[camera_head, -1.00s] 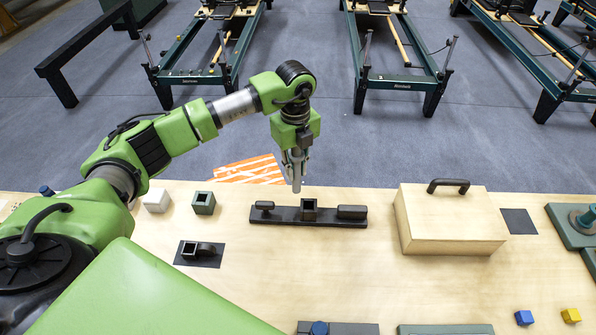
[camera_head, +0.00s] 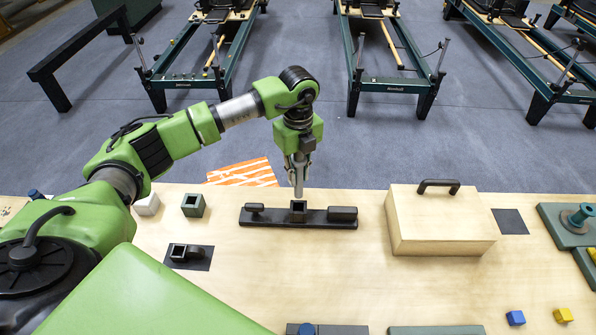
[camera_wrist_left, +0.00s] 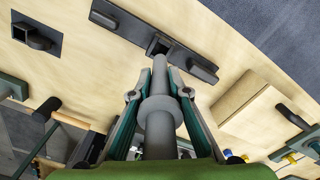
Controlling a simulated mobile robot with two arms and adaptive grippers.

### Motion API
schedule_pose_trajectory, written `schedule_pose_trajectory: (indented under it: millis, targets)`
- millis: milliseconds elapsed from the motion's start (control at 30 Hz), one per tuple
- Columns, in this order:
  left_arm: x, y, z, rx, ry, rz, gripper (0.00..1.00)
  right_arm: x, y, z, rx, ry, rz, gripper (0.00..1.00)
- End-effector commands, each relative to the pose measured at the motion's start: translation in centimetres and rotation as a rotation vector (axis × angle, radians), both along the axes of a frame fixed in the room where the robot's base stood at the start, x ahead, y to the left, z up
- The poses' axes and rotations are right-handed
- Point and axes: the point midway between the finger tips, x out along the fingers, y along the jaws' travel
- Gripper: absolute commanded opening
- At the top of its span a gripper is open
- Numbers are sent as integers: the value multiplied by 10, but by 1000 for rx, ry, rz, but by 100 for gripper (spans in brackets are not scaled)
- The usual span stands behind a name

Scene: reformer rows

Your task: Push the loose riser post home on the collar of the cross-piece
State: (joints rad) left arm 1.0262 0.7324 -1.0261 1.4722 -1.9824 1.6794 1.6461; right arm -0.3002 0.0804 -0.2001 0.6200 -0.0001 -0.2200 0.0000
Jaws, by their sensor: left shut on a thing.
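The loose riser post (camera_head: 298,186) is a grey round post with a wider ring partway along it. My left gripper (camera_head: 297,166) is shut on it and holds it upright, tip down. The cross-piece (camera_head: 322,220) is a dark flat bar with a square, open-topped collar (camera_head: 298,208) at its middle. In the head view the post's tip lines up with the collar's top; whether it has entered cannot be told. In the left wrist view the post (camera_wrist_left: 160,112) points towards the collar (camera_wrist_left: 157,45) between both fingers. My right gripper is not in view.
A pale wooden box (camera_head: 440,222) with a dark handle stands right of the cross-piece. A dark green square socket block (camera_head: 193,205) and a black fitting on a dark pad (camera_head: 200,262) lie to the left.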

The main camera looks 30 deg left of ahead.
Motion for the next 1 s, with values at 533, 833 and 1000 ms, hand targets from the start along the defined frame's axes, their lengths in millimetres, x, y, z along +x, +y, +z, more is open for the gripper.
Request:
schedule_pose_trajectory:
  millis: [533,833,1000]
  targets:
    - [1,0,-42,-1,-1,0,0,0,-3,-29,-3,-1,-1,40]
    - [0,0,-42,-1,-1,0,0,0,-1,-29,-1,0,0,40]
    - [0,0,-42,-1,-1,0,0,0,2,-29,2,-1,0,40]
